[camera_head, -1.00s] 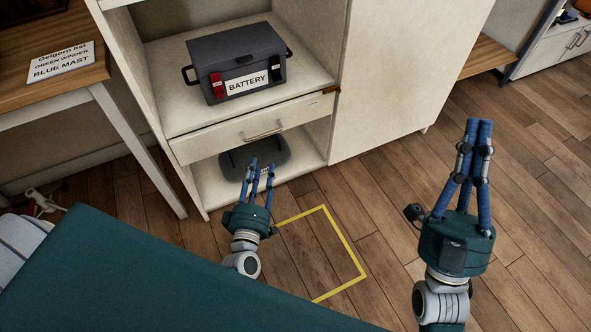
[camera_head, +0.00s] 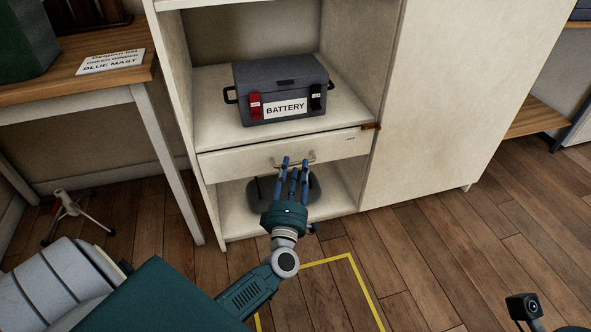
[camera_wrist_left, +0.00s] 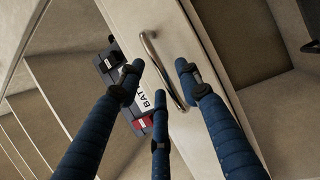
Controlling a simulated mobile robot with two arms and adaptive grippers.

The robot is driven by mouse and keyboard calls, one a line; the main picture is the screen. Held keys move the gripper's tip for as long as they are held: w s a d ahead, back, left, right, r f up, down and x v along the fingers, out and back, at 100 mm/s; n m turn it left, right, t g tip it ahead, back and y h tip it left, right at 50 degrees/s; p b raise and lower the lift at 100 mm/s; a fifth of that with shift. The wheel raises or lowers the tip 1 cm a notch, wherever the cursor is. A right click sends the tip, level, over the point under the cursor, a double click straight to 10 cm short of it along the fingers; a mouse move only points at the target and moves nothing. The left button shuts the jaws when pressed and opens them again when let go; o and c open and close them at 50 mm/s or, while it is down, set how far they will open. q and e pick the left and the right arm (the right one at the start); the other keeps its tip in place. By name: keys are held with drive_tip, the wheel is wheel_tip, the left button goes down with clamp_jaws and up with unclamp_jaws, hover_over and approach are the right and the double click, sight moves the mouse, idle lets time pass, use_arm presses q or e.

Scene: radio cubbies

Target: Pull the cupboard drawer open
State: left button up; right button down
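The cupboard drawer (camera_head: 235,162) has a pale front below the battery shelf and looks shut. Its curved metal handle (camera_head: 311,158) is partly hidden behind my left fingers in the head view. My left gripper (camera_head: 293,165) is at the handle with its blue fingers spread. In the left wrist view, the handle (camera_wrist_left: 150,48) runs between the open fingers of my left gripper (camera_wrist_left: 158,78), beyond their tips or level with them; I cannot tell if they touch it. The drawer front (camera_wrist_left: 200,135) fills the middle there. My right gripper's fingers are out of view.
A grey battery box (camera_head: 283,88) stands on the shelf above the drawer. A dark object (camera_head: 262,191) sits in the compartment below. A wooden table (camera_head: 120,82) with a sign (camera_head: 110,62) stands at left. Yellow tape (camera_head: 362,280) marks the open floor in front.

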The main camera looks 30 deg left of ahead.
use_arm(q)
drive_tip(key=shift+w+a+r, duration=0.15)
drive_tip(key=shift+w+a, duration=0.2)
drive_tip(key=shift+w, duration=0.25)
clamp_jaws()
